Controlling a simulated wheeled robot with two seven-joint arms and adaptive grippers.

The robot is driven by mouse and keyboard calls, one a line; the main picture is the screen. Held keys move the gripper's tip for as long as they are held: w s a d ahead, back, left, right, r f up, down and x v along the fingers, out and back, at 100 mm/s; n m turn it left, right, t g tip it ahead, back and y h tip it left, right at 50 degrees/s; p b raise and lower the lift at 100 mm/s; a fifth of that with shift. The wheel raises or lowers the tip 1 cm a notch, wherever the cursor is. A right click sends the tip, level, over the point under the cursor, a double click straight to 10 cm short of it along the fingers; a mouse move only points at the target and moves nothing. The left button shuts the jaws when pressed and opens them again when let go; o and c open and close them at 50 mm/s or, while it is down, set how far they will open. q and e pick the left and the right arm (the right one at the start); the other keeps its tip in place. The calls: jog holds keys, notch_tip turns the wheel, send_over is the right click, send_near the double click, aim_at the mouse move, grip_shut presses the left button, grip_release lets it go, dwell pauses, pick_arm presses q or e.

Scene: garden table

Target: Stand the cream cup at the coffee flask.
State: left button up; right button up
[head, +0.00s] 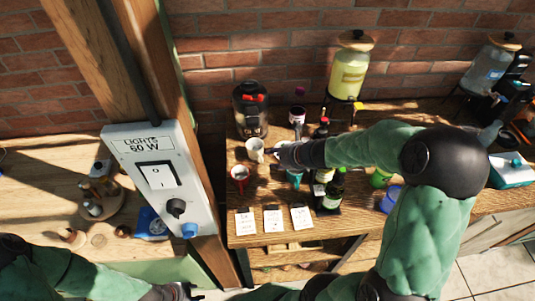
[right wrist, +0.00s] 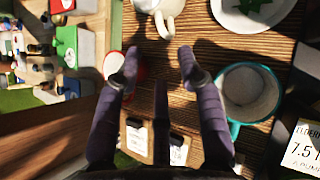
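The cream cup (head: 255,149) stands upright on the table, left of my right gripper (head: 281,153). In the right wrist view the cream cup (right wrist: 166,18) is cut by the top edge, its handle towards my fingers. My right gripper (right wrist: 159,62) is open and empty, with the cup just beyond its fingertips, apart from them. A dark glass vessel with a black lid (head: 250,108) stands behind the cup; I cannot tell whether it is the coffee flask. Only a little of my left gripper (head: 182,291) shows at the bottom edge; its fingers are unclear.
A red cup (head: 239,174) and a teal cup (head: 295,179) stand near the cream cup. A white plate (right wrist: 232,18) lies beside it. Dark bottles (head: 333,190) stand under my right arm. Several cards (head: 273,220) lie in front. A wooden post with a switch box (head: 160,175) is left.

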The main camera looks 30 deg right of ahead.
jog(key=shift+p+v, duration=0.45)
jog(key=shift+v, duration=1.2)
